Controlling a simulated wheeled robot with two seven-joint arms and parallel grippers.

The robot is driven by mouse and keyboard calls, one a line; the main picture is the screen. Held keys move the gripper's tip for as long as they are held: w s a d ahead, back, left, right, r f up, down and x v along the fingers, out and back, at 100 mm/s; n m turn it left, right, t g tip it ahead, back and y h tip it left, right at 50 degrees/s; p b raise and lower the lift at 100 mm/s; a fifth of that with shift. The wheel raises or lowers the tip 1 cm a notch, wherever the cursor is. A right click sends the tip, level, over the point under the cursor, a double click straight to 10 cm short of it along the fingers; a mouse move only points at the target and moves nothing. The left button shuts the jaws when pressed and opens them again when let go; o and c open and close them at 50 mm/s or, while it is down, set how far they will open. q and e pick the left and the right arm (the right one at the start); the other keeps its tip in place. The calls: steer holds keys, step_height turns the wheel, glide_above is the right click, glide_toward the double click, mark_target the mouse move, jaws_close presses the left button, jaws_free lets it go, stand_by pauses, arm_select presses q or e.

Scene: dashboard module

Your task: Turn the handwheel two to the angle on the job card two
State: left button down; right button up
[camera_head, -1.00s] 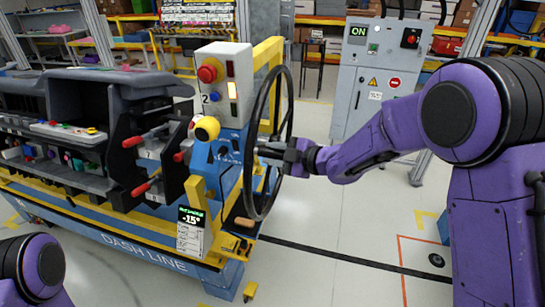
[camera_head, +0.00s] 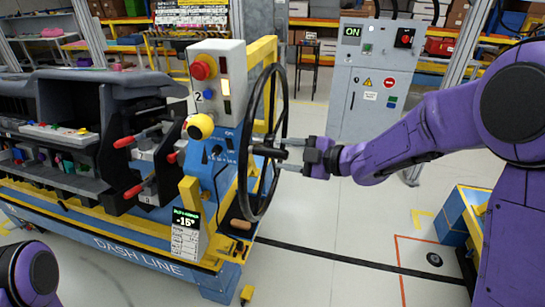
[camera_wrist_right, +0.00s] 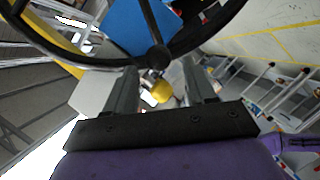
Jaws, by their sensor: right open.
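My left gripper is out of view.
A grey electrical cabinet (camera_head: 372,90) reading ON stands behind. A blue and yellow thing (camera_head: 462,215) is at right.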

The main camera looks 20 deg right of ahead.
steer(key=v, duration=0.4)
steer(key=shift+s+d+b, duration=0.15)
steer(key=shift+b, duration=0.15)
steer(key=s+d+f+m+h+b, duration=0.15)
steer(key=f+m+h, duration=0.25)
steer(key=f+m, duration=0.45)
steer(key=s+d+f+m+h, duration=0.2)
steer(key=s+f+m+h, duration=0.1)
steer(key=f+m, duration=0.55)
steer(key=s+d+f+m+h+b, duration=0.15)
steer(key=s+f+m+h, duration=0.35)
steer(key=f, duration=0.6)
steer(key=s+f+m+g, duration=0.1)
steer(key=s+f+g, duration=0.3)
steer(key=s+f, duration=0.5)
steer(key=s+f+m+g+b, duration=0.1)
steer(key=s+f+g, duration=0.3)
steer(key=s+f, duration=0.4)
steer(key=s, duration=0.6)
steer(key=shift+f+m+h, duration=0.4)
